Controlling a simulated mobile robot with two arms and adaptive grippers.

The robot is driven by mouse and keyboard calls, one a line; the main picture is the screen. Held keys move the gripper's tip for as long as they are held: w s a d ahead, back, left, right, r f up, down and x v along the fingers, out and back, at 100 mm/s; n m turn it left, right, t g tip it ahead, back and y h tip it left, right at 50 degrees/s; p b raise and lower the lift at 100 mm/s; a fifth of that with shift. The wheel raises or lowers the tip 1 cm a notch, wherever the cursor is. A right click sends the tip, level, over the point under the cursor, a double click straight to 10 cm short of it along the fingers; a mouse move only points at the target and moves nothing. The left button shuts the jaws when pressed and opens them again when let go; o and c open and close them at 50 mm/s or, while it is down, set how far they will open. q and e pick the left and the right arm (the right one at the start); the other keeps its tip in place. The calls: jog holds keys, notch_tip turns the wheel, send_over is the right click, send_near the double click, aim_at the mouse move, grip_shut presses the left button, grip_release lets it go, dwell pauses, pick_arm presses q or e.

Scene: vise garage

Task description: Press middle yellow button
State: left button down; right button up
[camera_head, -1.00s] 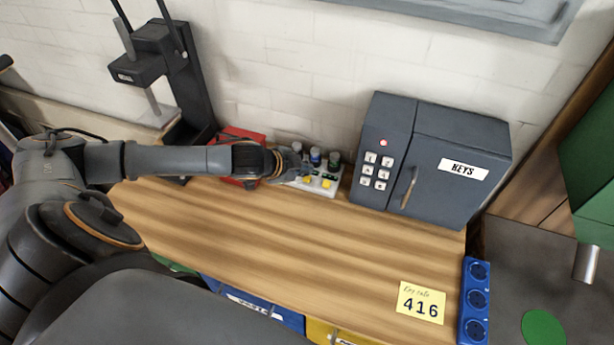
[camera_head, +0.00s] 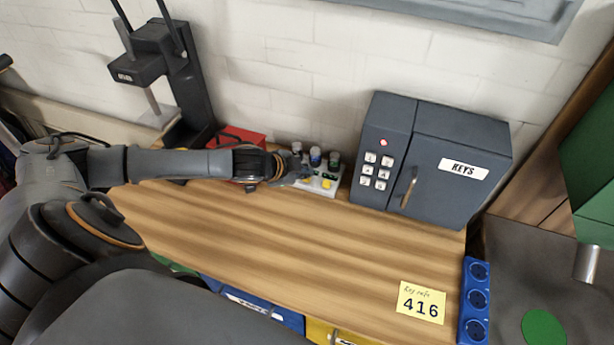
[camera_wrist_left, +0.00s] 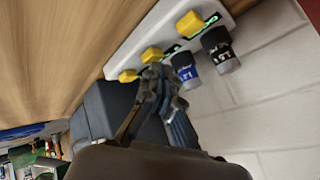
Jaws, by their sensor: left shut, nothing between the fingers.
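A white panel (camera_head: 328,194) with yellow buttons and labelled knobs sits at the back of the wooden bench. In the left wrist view it shows three yellow buttons in a row: one at the upper right (camera_wrist_left: 190,23), the middle one (camera_wrist_left: 152,55) and one at the lower left (camera_wrist_left: 128,75). In the head view the right-hand yellow button (camera_head: 326,184) shows clearly; the middle one is mostly hidden by my gripper. My left gripper (camera_head: 304,174) is shut and empty. Its fingertips (camera_wrist_left: 155,72) are right at the middle button; whether they touch cannot be told. My right gripper is not in view.
A grey key safe (camera_head: 440,165) with a keypad stands right of the panel. A red box (camera_head: 236,138) and a black stand (camera_head: 190,90) are to the left. A yellow note (camera_head: 421,303) lies at the front right. The bench front is clear.

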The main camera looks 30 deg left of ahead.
pick_arm(q)
jog(key=shift+f, duration=0.4)
dwell(0.5)
jog(key=shift+r+p, duration=0.95)
jog(key=shift+p, duration=0.05)
notch_tip(320, 180, up, 5)
jog(key=p, duration=0.5)
jog(key=shift+s+f, duration=0.1)
dwell(0.5)
